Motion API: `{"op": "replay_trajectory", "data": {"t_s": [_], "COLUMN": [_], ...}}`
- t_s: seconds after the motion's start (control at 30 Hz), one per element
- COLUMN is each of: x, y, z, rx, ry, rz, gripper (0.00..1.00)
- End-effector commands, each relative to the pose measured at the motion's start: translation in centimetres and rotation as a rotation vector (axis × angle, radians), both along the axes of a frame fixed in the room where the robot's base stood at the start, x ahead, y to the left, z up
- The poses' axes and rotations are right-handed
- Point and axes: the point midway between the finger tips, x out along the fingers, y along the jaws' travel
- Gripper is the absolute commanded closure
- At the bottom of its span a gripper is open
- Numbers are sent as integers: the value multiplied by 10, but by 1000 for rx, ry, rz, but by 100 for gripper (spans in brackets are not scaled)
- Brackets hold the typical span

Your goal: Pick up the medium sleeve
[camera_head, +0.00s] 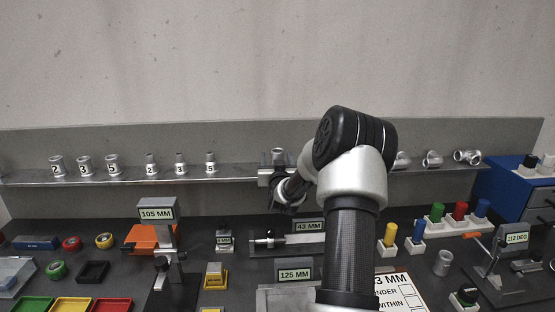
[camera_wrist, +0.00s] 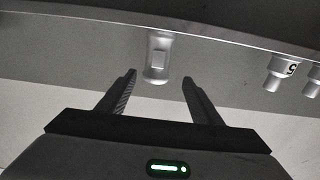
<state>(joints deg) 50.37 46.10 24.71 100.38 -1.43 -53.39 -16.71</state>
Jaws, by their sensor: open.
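A plain grey metal sleeve (camera_head: 278,154) stands on the wall shelf, partly hidden by my gripper (camera_head: 277,174) in the head view. I cannot confirm its size name. In the wrist view the same sleeve (camera_wrist: 158,56) appears upside down, just beyond the fingertips and roughly centred between them. There my gripper (camera_wrist: 158,78) is open and empty, with a gap on both sides of the sleeve. Several other numbered sleeves stand to the left on the shelf, a smaller group (camera_head: 180,163) and a wider group (camera_head: 85,166).
The long grey shelf (camera_head: 235,171) runs along the wall. Elbow and tee fittings (camera_head: 432,159) lie on it to the right. Below, the dark bench holds gauges, a 105 MM sign (camera_head: 157,212), coloured trays (camera_head: 72,304) and coloured plugs (camera_head: 460,211). A numbered sleeve (camera_wrist: 280,70) is nearby in the wrist view.

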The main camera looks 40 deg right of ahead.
Motion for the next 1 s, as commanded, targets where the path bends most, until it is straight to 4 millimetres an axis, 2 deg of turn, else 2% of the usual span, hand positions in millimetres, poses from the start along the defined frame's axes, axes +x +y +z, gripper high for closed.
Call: {"op": "replay_trajectory", "data": {"t_s": [0.17,0.3,0.6,0.93,1.0], "x": [18,33,37,37,37], "y": [-20,-28,-31,-31,-31], "z": [6,5,5,5,7], "rx": [2,3,0,0,-2], "ry": [-2,-2,0,0,-3], "rz": [-3,-1,-1,-1,-1], "gripper": [41,41,41,96,97]}}
